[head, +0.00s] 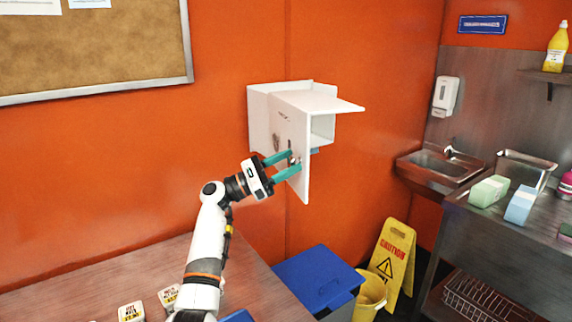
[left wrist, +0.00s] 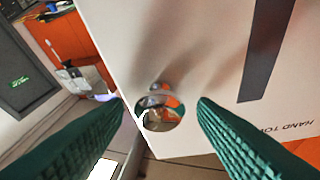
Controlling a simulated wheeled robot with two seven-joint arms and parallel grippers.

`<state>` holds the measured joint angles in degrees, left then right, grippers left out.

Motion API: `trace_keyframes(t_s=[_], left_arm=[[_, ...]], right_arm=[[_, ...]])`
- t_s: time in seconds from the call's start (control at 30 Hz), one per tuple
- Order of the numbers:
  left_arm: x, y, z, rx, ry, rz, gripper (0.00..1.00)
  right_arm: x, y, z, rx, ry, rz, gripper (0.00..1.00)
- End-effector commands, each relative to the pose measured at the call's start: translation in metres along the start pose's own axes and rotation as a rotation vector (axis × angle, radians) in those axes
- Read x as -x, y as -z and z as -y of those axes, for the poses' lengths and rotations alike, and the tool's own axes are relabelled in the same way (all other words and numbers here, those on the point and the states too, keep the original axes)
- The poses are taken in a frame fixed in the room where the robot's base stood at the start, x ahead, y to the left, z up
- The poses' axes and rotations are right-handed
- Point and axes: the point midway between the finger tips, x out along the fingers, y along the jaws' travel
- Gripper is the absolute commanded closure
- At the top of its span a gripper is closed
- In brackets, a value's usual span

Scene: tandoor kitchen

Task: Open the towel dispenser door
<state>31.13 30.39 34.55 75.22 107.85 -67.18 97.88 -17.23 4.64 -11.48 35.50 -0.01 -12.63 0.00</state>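The white towel dispenser (head: 259,118) is fixed to the orange wall in the middle of the head view. Its front door panel (head: 303,185) stands out at an angle from the body, with a hollow space showing at its right. In the left wrist view the door (left wrist: 205,60) carries dark lettering, a dark strip and a shiny round knob (left wrist: 158,113). My left gripper (head: 287,165) is at the door's face. Its green fingers (left wrist: 160,108) are apart, on either side of the knob; I see no clear contact. My right gripper is not in view.
A wooden table (head: 115,275) lies below at the left, with small labelled boxes (head: 131,311) on it. A blue-lidded bin (head: 318,279), a yellow bucket (head: 370,294) and a caution sign (head: 393,262) stand below the dispenser. A sink (head: 440,164) is at the right.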

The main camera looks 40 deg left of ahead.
Motion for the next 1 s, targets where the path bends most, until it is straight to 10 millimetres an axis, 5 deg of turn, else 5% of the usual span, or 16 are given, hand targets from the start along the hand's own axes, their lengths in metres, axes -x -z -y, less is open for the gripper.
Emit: trace_keyframes(t_s=[0.27,0.7,1.0], left_arm=[[0.009,-0.003,0.0,-0.001,0.001,0.002,0.48],[0.096,-0.004,-0.001,-0.001,0.001,0.002,0.48],[0.12,-0.001,0.0,0.0,0.0,0.0,0.48]], right_arm=[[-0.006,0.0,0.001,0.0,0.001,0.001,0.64],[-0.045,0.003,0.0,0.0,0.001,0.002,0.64],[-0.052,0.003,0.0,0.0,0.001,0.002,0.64]])
